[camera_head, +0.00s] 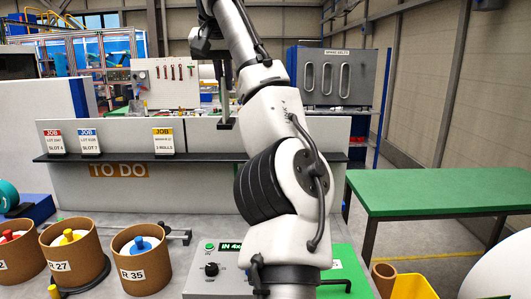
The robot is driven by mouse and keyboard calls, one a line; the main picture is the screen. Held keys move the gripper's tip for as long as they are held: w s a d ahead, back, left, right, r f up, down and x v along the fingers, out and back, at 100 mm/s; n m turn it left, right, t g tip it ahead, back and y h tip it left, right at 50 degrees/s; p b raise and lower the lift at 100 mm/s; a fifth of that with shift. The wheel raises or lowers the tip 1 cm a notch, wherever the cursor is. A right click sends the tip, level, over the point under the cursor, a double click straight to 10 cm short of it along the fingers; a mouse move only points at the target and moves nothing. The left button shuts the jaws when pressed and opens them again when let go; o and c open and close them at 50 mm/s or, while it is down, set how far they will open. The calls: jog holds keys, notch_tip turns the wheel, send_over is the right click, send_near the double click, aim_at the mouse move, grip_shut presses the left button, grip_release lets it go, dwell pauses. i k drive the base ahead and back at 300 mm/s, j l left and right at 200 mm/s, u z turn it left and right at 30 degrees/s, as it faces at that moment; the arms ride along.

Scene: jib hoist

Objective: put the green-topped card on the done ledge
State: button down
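No green-topped card shows in this view. A dark ledge (110,158) runs along a pale low wall, with a TO DO sign (119,170) below its left part. On it stand a red-topped card (54,142), a blue-topped card (88,142) and a yellow-topped card (163,141). No done label is visible; my arm covers the ledge's right part. My gripper (226,110) hangs down at upper centre, its dark lower end appearing above the ledge. It is seen too narrowly to tell its opening or whether it holds anything.
Brown drums (144,272) with coloured knobs stand at lower left. A control box (215,270) sits at bottom centre beside my arm. A green table (440,190) is at right, with a yellow bin (412,285) in front. A grey cabinet (335,78) stands behind.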

aim_at(241, 156)
jog(key=i, duration=1.15)
